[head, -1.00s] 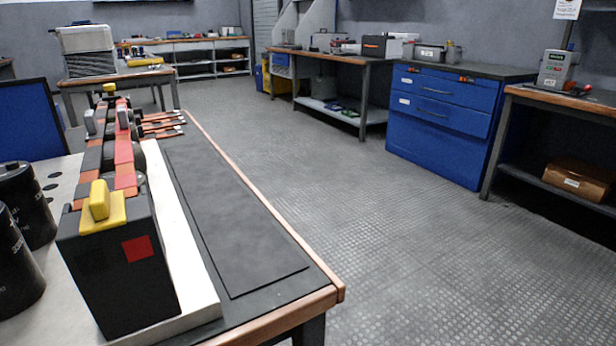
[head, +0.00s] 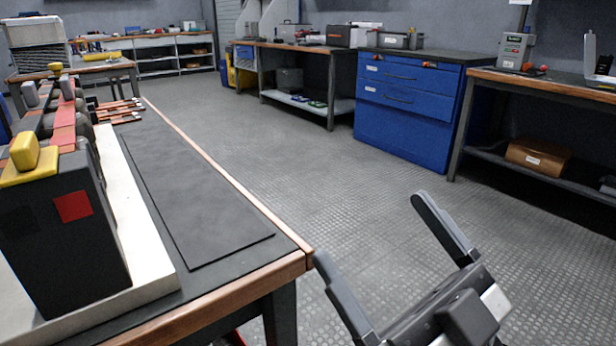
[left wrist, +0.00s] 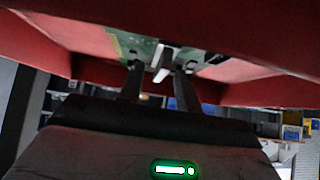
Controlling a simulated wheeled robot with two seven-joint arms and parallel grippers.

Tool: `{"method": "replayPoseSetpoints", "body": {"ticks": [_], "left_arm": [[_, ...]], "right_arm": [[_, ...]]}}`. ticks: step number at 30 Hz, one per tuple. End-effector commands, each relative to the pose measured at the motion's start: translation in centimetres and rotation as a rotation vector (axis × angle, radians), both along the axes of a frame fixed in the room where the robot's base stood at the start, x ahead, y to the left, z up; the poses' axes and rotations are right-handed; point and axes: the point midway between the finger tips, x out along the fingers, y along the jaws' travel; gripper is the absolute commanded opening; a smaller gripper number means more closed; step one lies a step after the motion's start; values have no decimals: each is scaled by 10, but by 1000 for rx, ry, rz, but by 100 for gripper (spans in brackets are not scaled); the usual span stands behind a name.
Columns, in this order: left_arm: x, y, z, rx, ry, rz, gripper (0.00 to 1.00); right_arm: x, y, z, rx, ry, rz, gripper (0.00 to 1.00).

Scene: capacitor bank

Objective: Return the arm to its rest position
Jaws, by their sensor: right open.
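My right gripper (head: 368,226) shows at the lower right of the head view. Its two grey fingers are spread wide apart, with nothing between them. It is over the floor, to the right of the near corner of the workbench, clear of the capacitor bank (head: 75,235). My left gripper (left wrist: 160,75) shows only in the left wrist view. Its two dark fingers are apart; a small pale piece shows at the gap, and I cannot tell whether it is held. Red surfaces and a green board (left wrist: 140,47) lie beyond the fingers.
The workbench (head: 226,188) with a dark mat (head: 185,190) fills the left side. Its wooden edge ends near my right gripper. Blue drawers (head: 405,110) and a side bench (head: 540,88) stand at the right. The floor (head: 320,160) between is clear.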

Motion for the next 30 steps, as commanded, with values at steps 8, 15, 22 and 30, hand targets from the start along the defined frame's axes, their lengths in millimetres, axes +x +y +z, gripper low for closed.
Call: {"method": "replayPoseSetpoints", "body": {"ticks": [8,15,22,30], "left_arm": [[0,0,0,0,0,0,34],[0,0,1,1,1,0,34],[0,0,0,0,0,0,34],[-2,3,4,1,0,1,34]], "right_arm": [[-3,1,6,-13,-56,-2,100],[-3,1,6,-10,-52,-2,100],[3,-1,-10,15,63,3,100],[10,-1,-59,85,376,27,100]]}}
